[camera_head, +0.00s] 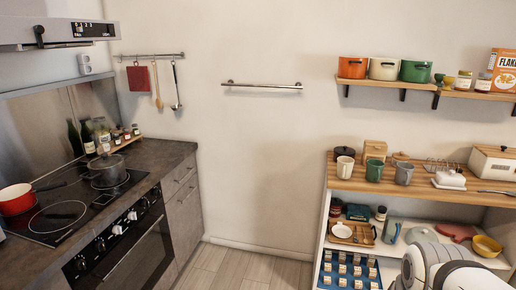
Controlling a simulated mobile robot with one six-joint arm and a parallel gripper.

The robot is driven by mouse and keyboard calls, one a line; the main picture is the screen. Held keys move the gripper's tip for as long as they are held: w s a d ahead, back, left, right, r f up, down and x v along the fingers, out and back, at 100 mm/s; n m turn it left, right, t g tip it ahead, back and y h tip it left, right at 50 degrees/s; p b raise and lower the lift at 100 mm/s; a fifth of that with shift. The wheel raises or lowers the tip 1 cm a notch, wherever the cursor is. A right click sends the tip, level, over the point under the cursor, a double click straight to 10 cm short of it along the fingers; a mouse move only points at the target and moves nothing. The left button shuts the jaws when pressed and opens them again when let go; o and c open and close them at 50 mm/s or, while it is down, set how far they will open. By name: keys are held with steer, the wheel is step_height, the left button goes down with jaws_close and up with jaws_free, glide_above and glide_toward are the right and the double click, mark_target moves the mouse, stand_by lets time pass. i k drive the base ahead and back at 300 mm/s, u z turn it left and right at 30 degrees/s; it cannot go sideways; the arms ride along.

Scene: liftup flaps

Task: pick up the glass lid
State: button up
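A glass lid (105,160) appears to sit on a dark pot (108,179) on the hob at the left. The lid is small in this view, and its knob and rim are hard to make out. White, rounded links of my arm show at the bottom right, in front of the shelf unit. My gripper is out of view, so its state and anything in it cannot be seen.
The pot stands on the black hob (60,214), with a red pan (16,199) to its left. Bottles and jars (103,134) stand behind it. A range hood (40,33) hangs above. A shelf unit (345,185) with mugs and dishes is at the right. Floor (245,270) between is clear.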

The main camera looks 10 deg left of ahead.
mark_target(110, 160)
steer(key=u, duration=0.35)
steer(key=i, duration=1.55)
steer(key=u, duration=1.55)
steer(key=i, duration=1.3)
steer(key=u, duration=0.7)
steer(key=i, duration=0.5)
steer(key=u, duration=0.3)
